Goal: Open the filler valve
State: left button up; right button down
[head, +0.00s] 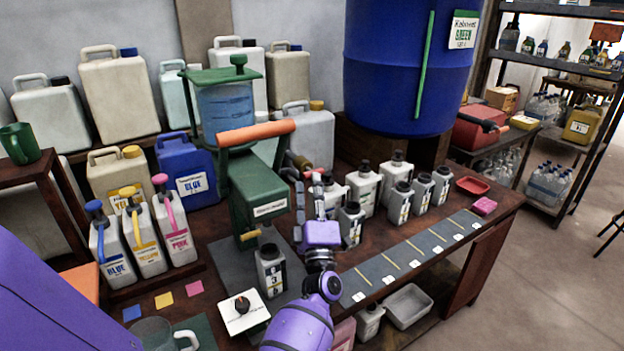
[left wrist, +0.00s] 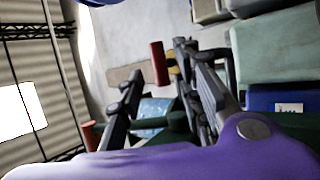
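The filler is a green press-like machine (head: 258,190) with a clear tank of blue liquid (head: 226,108) behind it and an orange lever handle (head: 256,133) on top. A small brownish-red grip with brass (head: 298,160), apparently the valve handle, sticks out at the filler's right side. In the left wrist view, a red grip (left wrist: 160,62) shows near and between my fingertips; contact cannot be told. My left gripper (head: 308,183) is open, its fingers reaching up beside the filler; its spread fingers also show in the left wrist view (left wrist: 158,75). My right gripper is out of view.
A numbered bottle (head: 270,270) stands below the filler. Several grey bottles (head: 362,188) stand right of my left gripper. A large blue drum (head: 410,70) is behind them. A white dial box (head: 243,311) is at the front. The marked strip (head: 415,252) is mostly bare.

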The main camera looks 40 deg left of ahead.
aim_at(311, 171)
pick_arm(q)
jog(key=x, duration=0.2)
jog(key=shift+w+a+r, duration=0.1)
jog(key=shift+w+a, duration=0.05)
jog(key=shift+w, duration=0.05)
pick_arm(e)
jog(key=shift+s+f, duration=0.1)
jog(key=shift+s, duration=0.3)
pick_arm(q)
grip_shut()
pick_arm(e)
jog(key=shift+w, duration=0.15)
